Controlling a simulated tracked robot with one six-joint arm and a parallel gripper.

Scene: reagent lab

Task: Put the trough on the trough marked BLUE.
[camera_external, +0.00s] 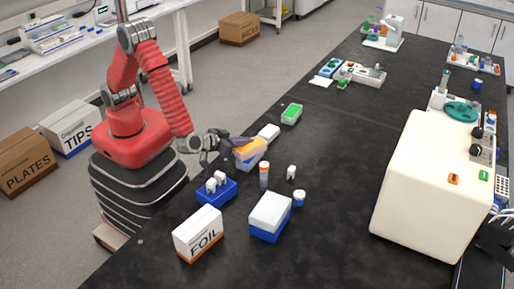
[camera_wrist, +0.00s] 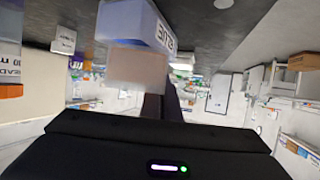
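My gripper (camera_external: 238,143) is at the bench's left edge, with its fingers at an orange trough (camera_external: 252,149). It appears shut on this trough, though the grip itself is partly hidden. The orange trough is tilted in the external view, directly over a pale lavender trough (camera_external: 247,162). In the wrist view the held trough looks tan (camera_wrist: 136,68) and lies against or very close to the lavender trough (camera_wrist: 128,22). The lavender trough's side lettering is partly readable, ending like "UE". I cannot tell whether the two troughs touch.
A white box (camera_external: 269,132) and a green-topped box (camera_external: 291,114) stand behind. In front are a blue rack (camera_external: 216,191), a tube (camera_external: 264,177), a white-and-blue box (camera_external: 270,215) and a FOIL box (camera_external: 198,234). A large cream machine (camera_external: 428,190) is at right; the mid-bench is clear.

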